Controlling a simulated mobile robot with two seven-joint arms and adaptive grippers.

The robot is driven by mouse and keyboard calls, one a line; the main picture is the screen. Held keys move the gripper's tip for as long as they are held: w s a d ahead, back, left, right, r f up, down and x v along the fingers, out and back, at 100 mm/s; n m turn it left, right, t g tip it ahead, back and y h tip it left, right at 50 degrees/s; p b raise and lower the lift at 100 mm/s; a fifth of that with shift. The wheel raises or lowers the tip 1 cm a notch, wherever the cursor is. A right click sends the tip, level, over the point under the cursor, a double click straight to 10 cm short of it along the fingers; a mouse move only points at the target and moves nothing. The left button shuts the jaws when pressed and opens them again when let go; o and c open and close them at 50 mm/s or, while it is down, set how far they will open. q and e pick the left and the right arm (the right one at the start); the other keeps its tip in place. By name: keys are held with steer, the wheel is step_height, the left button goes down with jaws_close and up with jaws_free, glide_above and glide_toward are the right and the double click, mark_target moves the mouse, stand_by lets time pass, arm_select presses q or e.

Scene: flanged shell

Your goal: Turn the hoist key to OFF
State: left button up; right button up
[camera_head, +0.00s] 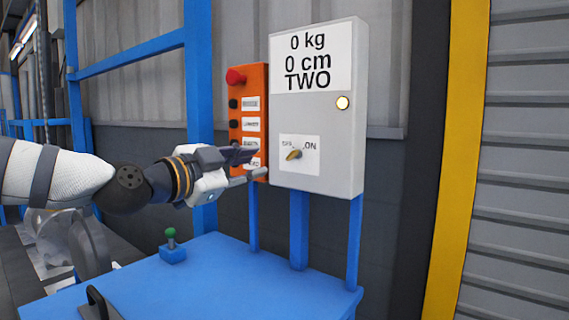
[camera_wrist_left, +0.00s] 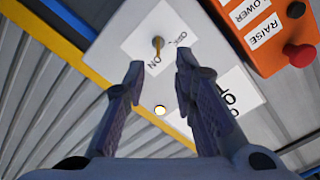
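The hoist key (camera_head: 294,155) is a small brass-coloured key on a white OFF/ON label (camera_head: 313,168) low on the grey control box (camera_head: 350,150). OFF is left of it and ON is right. Its exact setting is hard to tell. My left gripper (camera_head: 254,164) is just left of the key, in front of the orange panel's lower part. In the left wrist view my left gripper (camera_wrist_left: 160,65) is open and empty. The key (camera_wrist_left: 158,46) shows beyond and between its fingertips, apart from them. My right gripper is not in view.
The orange button panel (camera_head: 234,91) with a red knob stands left of the box. The box display (camera_head: 309,63) reads 0 kg, 0 cm, TWO. A pale yellow lamp (camera_head: 343,103) looks lit. A blue table (camera_head: 230,285) with a green-topped joystick (camera_head: 171,240) lies below.

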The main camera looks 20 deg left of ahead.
mark_target(291, 154)
arm_select(q)
steer(key=b+x, duration=0.1)
steer(key=x, duration=0.2)
steer(key=b+x, duration=0.1)
steer(key=x, duration=0.2)
steer(key=d+b+x, duration=0.1)
steer(key=x, duration=0.3)
steer(key=shift+s+d+r, duration=0.1)
steer(key=shift+d+r, duration=0.05)
steer(key=shift+r, duration=0.1)
steer(key=shift+w+d, duration=0.1)
steer(key=shift+w, duration=0.2)
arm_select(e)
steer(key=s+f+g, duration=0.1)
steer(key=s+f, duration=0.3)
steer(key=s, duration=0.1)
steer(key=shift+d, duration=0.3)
arm_select(q)
steer(key=shift+r, duration=0.1)
jaws_close()
